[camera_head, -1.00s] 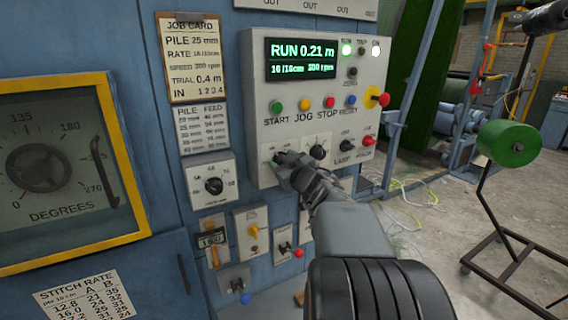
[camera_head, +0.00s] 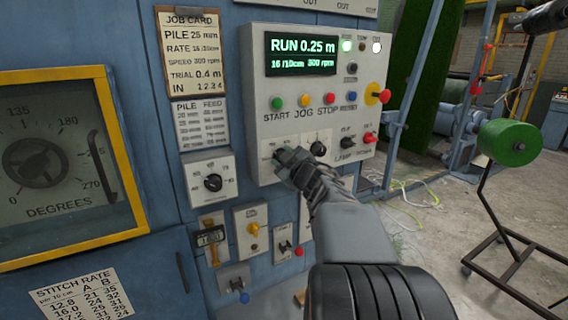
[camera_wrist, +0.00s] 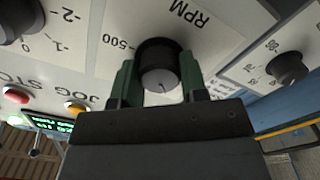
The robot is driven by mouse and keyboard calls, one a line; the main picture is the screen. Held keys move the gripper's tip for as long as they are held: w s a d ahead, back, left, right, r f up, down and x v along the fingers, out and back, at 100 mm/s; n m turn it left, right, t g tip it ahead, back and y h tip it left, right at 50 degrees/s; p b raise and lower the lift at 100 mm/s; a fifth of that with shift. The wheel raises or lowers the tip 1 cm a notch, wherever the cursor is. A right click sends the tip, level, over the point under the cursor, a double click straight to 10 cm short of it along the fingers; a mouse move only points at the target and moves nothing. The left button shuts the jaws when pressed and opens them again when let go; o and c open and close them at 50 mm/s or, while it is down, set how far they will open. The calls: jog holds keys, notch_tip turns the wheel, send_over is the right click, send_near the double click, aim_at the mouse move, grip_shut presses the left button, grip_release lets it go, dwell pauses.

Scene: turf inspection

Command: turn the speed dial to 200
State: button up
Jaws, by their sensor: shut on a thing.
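The speed dial is a black round knob (camera_wrist: 158,68) on a pale panel, marked RPM, with a 500 mark at its left in the wrist view. A short pale line shows on its face. My gripper (camera_wrist: 158,82) has its two green fingers closed on the knob's sides. In the head view my gripper (camera_head: 283,160) is at the lower left of the control panel (camera_head: 262,60) and mostly hides the dial. The green display (camera_head: 301,54) reads RUN 0.25 m; its rpm figure is too blurred to read surely.
Another black knob (camera_head: 317,148) sits close to the right of my gripper. A row of coloured buttons (camera_head: 304,101) and a red emergency button (camera_head: 384,96) are above. A separate dial box (camera_head: 212,182) is at the left. The floor at right is fairly open around a spool stand (camera_head: 508,143).

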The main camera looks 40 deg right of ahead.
jog(key=n+b, duration=0.2)
jog(key=n, duration=0.3)
jog(key=shift+f+b, duration=0.2)
jog(key=shift+b, duration=0.1)
jog(key=shift+n+b, duration=0.7)
jog(key=shift+n, duration=1)
jog(key=shift+r, duration=0.1)
jog(key=o, duration=0.9)
jog(key=shift+o, duration=0.2)
jog(key=s+a, duration=0.2)
jog(key=s, duration=1.1)
jog(key=shift+s, duration=0.35)
jog(key=shift+w, duration=0.15)
